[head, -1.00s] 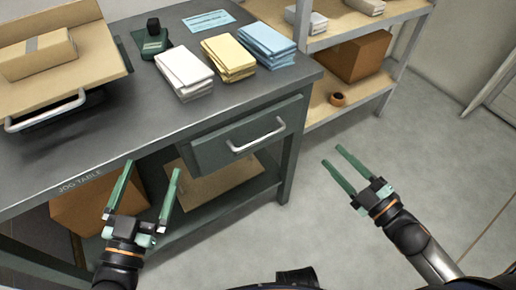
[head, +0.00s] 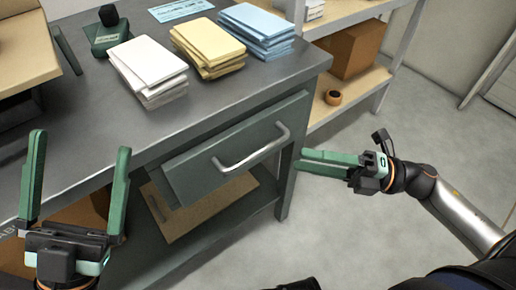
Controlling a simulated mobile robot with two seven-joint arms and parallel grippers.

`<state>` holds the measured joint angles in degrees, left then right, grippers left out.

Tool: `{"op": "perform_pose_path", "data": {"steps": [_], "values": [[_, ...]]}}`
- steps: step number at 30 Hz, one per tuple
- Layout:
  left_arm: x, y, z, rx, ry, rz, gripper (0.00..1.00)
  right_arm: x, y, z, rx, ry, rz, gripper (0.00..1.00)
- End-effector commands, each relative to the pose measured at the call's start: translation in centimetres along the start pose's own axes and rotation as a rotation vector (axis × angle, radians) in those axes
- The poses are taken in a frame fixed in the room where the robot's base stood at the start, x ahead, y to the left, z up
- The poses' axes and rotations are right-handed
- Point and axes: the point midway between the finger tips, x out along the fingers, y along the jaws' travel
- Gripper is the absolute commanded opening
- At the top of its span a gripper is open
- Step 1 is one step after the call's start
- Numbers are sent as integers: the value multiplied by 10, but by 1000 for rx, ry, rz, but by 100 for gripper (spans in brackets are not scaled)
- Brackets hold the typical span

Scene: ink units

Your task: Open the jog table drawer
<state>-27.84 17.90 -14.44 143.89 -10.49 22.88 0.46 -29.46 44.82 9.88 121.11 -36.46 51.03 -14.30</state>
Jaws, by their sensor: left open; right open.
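The jog table (head: 75,115) has a dark grey top and a green frame. Its green drawer (head: 200,178) is under the top's right part, with a pale bar handle (head: 255,152) across its front. The drawer looks shut or nearly shut; I cannot tell which. My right gripper (head: 299,160) is open and empty, to the right of the handle, its fingers pointing left towards the table's right leg. It looks apart from the handle. My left gripper (head: 80,142) is open and empty at the lower left, in front of the table edge, fingers pointing up.
White (head: 148,72), yellow (head: 208,48) and blue (head: 257,30) stacks lie on the table, beside a dark green stamp-like item (head: 107,32). A beige tray (head: 22,50) is at the far left. A shelf (head: 355,93) with a brown box stands behind. The floor at right is clear.

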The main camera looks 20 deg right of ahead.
Motion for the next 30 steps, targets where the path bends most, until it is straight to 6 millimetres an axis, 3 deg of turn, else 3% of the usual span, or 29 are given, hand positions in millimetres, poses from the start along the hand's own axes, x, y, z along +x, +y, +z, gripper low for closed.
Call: {"op": "perform_pose_path", "data": {"steps": [6, 15, 21, 30], "values": [[1, 0, 0, -1, -2, -1, 100, 42, 2, 1, -2, 0, 4, 45], [8, -6, -9, -9, 2, -6, 100, 84, 3, 1, 2, -3, 4, 45], [10, -7, -11, -10, 5, -8, 100, 95, 1, 0, 4, -2, 2, 45], [10, -7, -11, -10, 6, -9, 100, 96, 0, 0, 4, -3, 1, 44]]}}
